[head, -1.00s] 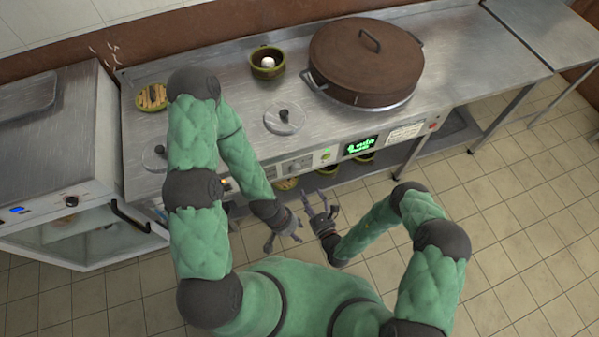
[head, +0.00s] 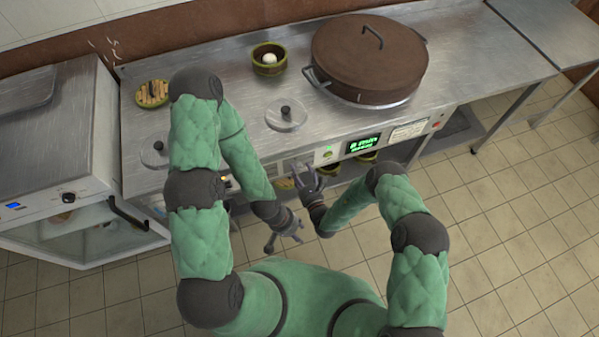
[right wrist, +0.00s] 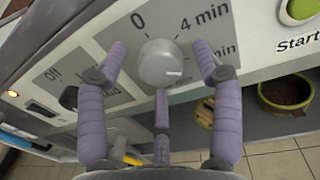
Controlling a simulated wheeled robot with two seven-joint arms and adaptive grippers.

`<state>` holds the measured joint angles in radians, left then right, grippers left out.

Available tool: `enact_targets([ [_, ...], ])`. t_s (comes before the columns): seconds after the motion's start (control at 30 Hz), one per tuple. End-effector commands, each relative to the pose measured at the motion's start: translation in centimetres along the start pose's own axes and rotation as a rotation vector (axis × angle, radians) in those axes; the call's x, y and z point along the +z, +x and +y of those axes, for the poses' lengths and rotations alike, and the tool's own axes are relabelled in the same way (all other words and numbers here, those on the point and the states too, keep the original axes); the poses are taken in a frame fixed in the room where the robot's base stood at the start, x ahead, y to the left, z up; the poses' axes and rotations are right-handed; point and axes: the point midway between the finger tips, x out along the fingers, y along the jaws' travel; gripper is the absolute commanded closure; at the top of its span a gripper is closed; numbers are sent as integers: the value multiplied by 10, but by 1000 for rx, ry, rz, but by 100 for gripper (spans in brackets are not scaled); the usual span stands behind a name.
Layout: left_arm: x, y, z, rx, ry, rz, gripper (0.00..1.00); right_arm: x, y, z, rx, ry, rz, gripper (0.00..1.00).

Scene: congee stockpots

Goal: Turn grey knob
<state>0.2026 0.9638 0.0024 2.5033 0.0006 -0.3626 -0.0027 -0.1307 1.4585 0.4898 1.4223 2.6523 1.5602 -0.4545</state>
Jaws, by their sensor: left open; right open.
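The grey knob (right wrist: 165,64) is on the front panel of the counter, in the middle of the right wrist view. A dial with "0" and "4 min" surrounds it, and a white mark shows low on its face. My right gripper (right wrist: 160,70) is open, with fingers left, right and below the knob; I cannot tell whether they touch it. In the head view my right gripper (head: 306,180) is at the panel and hides the knob. My left gripper (head: 285,238) is open and empty, lower and in front of the counter.
A black knob (right wrist: 69,97) by an "Off" label sits left of the dial. A green start button (right wrist: 301,10) is to the right. A large brown lidded pot (head: 368,55) stands on the counter. Bowls (right wrist: 286,92) sit on the shelf below.

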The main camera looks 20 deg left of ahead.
Motion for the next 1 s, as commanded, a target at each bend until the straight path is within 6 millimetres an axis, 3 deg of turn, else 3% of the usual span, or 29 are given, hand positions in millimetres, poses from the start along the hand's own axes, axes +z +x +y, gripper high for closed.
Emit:
enact_targets([
  [0.1, 0, 0, 0, 0, 0, 0, 54, 0, 0, 0, 0, 0, 0, 34],
  [0.3, 0, 0, 0, 0, 0, 0, 54, 0, 0, 0, 0, 0, 0, 90],
  [1.0, 0, -1, 0, 0, 0, 0, 54, 1, 0, 0, 1, -18, -2, 90],
])
